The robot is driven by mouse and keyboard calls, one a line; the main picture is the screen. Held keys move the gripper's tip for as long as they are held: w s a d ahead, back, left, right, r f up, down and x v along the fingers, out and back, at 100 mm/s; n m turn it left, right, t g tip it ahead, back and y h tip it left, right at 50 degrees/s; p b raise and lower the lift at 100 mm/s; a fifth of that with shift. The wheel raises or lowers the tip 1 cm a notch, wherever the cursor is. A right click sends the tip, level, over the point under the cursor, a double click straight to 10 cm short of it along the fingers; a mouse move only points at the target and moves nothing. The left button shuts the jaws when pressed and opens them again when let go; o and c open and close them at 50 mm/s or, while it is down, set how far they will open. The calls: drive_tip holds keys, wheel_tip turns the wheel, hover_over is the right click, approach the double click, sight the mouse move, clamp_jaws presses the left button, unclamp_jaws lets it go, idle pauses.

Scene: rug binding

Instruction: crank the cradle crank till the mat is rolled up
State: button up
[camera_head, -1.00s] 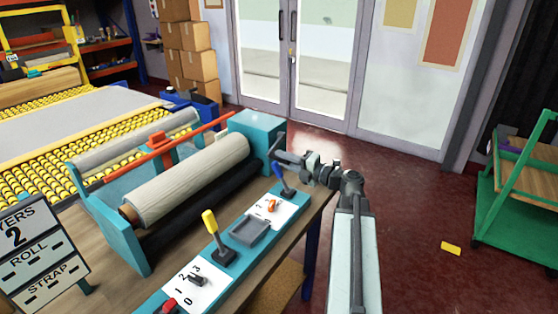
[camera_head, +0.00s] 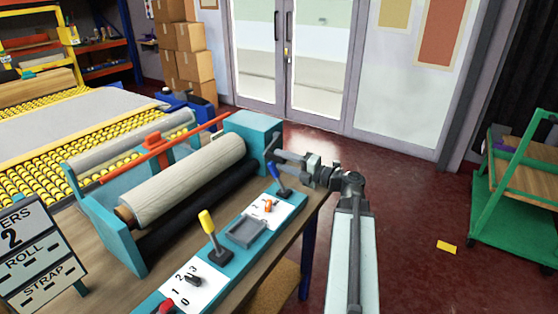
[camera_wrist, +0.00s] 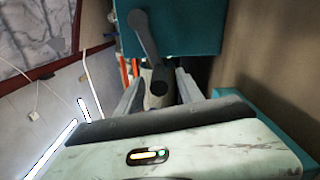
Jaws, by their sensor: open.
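The rolled beige mat (camera_head: 188,177) lies in the teal cradle (camera_head: 128,252) on the bench. The teal housing (camera_head: 252,130) stands at the cradle's right end. In the wrist view, the dark grey crank (camera_wrist: 145,38) hangs on the teal housing face, its handle (camera_wrist: 158,88) pointing towards the camera. My gripper (camera_wrist: 158,92) is open, with one finger on each side of the crank handle; I cannot tell whether they touch it. In the head view, my gripper (camera_head: 275,158) is beside the housing's right side, and the crank is hard to tell apart from it.
A control panel with a yellow-knobbed lever (camera_head: 207,222), a blue lever (camera_head: 273,172) and a red knob (camera_head: 166,306) runs along the bench front. A sign (camera_head: 35,250) stands at left. A green cart (camera_head: 510,225) is at right. The red floor between is mostly clear.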

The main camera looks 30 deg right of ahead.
drive_tip(key=v, duration=0.6)
idle(1.5)
drive_tip(key=w+a+n, duration=0.1)
drive_tip(key=w+n, duration=0.1)
drive_tip(key=n, duration=0.4)
drive_tip(key=w+a+n, duration=0.1)
drive_tip(key=w+n, duration=0.2)
drive_tip(key=n, duration=0.2)
drive_tip(key=w+a+n, duration=0.1)
drive_tip(key=w+n, duration=0.2)
drive_tip(key=n, duration=0.3)
drive_tip(key=shift+a+r+n, duration=0.15)
drive_tip(key=shift+a+n, duration=0.05)
drive_tip(key=shift+n, duration=0.1)
drive_tip(key=shift+c, duration=0.3)
